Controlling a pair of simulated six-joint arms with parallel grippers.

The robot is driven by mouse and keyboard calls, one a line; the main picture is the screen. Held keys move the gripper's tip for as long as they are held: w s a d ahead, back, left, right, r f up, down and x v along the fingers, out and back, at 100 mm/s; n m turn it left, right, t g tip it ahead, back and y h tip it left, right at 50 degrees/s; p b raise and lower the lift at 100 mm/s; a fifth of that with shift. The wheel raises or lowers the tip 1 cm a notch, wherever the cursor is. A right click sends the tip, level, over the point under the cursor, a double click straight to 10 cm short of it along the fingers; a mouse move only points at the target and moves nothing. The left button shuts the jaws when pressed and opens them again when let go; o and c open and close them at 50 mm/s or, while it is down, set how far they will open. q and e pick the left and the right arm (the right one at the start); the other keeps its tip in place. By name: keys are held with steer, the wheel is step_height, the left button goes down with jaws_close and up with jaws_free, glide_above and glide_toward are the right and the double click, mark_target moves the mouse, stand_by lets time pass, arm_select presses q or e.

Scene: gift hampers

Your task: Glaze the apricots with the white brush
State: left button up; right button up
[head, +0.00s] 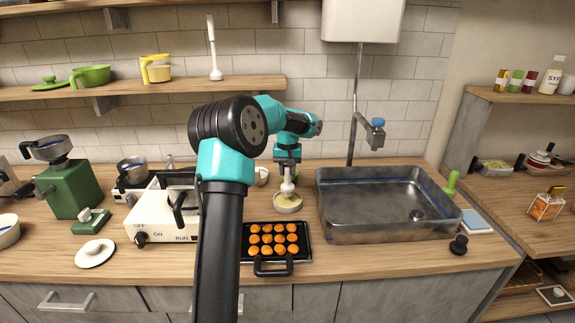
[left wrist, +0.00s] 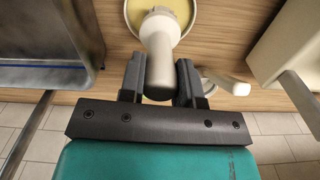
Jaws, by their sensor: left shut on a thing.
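The apricots (head: 278,238) are small orange rounds in rows on a black tray (head: 269,267) with a front handle, at the middle front of the counter. My left gripper (head: 287,168) is shut on the upright white brush (head: 287,188), behind the tray. In the left wrist view, the fingers (left wrist: 160,85) close around the handle of the brush (left wrist: 160,35). The brush's lower end is at a small bowl (head: 288,209) of yellowish glaze, which also shows in the left wrist view (left wrist: 128,14). I cannot tell how deep the brush reaches. My right gripper is out of view.
A metal sink (head: 385,237) with a tap stands right of the bowl. A white stove (head: 160,225) stands left of the tray, with a green grinder (head: 72,187) farther left. A white mug (head: 261,177) is behind the bowl. A white utensil (head: 213,55) stands on the wall shelf.

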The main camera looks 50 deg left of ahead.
mark_target(288, 179)
arm_select(q)
steer(key=shift+f, duration=1.4)
steer(key=shift+f, duration=0.6)
stand_by(1.5)
steer(key=shift+r, duration=3.6)
